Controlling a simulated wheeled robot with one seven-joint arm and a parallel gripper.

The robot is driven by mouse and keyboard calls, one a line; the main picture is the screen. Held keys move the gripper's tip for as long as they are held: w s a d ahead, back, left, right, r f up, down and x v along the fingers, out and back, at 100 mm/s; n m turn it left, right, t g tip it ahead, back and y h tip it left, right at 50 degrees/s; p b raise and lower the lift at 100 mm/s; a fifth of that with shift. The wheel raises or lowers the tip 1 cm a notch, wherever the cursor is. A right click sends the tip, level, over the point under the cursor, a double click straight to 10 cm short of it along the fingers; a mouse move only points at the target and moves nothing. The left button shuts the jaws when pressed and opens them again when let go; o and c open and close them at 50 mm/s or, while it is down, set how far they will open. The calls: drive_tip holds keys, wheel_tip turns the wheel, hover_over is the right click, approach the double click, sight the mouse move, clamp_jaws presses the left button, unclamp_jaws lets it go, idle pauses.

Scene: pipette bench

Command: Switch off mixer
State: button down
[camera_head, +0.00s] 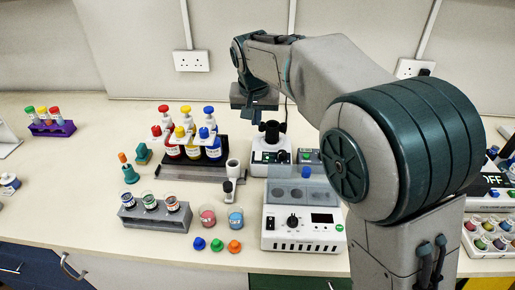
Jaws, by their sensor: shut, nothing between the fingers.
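The mixer (269,158) appears to be the small white unit with a black cup-like top, behind the larger white instrument in the middle of the bench. Dark controls with a small green spot show on its front, but they are too small to read. My gripper (256,117) is shut and empty, pointing down just above and slightly left of the mixer's black top. I cannot tell whether the fingertips touch it.
A white instrument (278,237) with a knob and display stands in front of the mixer. A rack of capped bottles (190,150) and a vial rack (150,222) stand left. An "OFF" device (490,182) is right.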

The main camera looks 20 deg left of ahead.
drive_tip(key=shift+w+d, duration=0.1)
drive_tip(key=shift+d, duration=0.05)
drive_tip(key=p, duration=0.2)
approach(258, 152)
drive_tip(key=x, duration=0.6)
drive_tip(key=shift+w+f, duration=0.1)
drive_tip(key=shift+f, duration=0.2)
